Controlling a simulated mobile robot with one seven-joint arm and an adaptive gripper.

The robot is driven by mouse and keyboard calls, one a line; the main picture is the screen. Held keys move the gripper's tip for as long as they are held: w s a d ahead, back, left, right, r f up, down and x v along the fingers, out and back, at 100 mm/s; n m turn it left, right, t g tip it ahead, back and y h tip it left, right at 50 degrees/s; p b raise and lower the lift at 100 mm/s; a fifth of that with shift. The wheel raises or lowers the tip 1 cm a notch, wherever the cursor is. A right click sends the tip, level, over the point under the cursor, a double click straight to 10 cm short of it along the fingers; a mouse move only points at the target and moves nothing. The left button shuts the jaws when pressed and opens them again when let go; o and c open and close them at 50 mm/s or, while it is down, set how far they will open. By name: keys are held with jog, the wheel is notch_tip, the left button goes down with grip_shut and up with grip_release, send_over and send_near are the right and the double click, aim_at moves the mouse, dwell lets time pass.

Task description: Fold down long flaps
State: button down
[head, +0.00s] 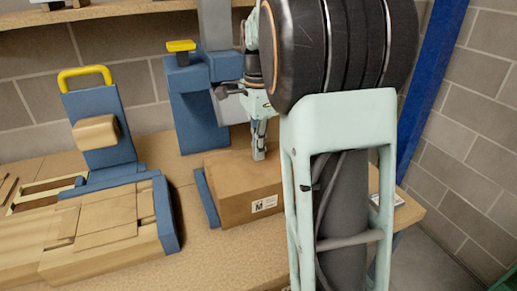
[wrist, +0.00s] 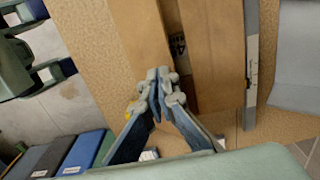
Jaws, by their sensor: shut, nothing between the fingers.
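A brown cardboard box (head: 232,196) with a white label on its front sits on the workbench, partly hidden behind my arm in the head view. Its top looks mostly flat there. In the wrist view two long cardboard flaps, one on the left (wrist: 136,38) and one on the right (wrist: 214,55), lie side by side with a narrow dark gap between them. Printed marks show in the gap. My gripper (head: 259,153) points down at the box top, its fingers together and empty. In the wrist view its fingertips (wrist: 160,88) are over the left flap near the gap; contact is unclear.
A blue stand with a yellow top (head: 181,46) rises behind the box. A low blue guide (head: 206,198) runs along the box's left side. Farther left is a blue fixture with a yellow handle (head: 85,75) and wooden panels. Bare workbench (head: 215,262) lies in front.

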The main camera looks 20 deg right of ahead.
aim_at(258, 162)
jog(key=shift+f+b, duration=1.6)
jog(key=shift+f, duration=1.2)
jog(key=shift+r, duration=0.15)
notch_tip(258, 162, up, 10)
jog(key=p, duration=0.9)
jog(key=shift+r, duration=0.1)
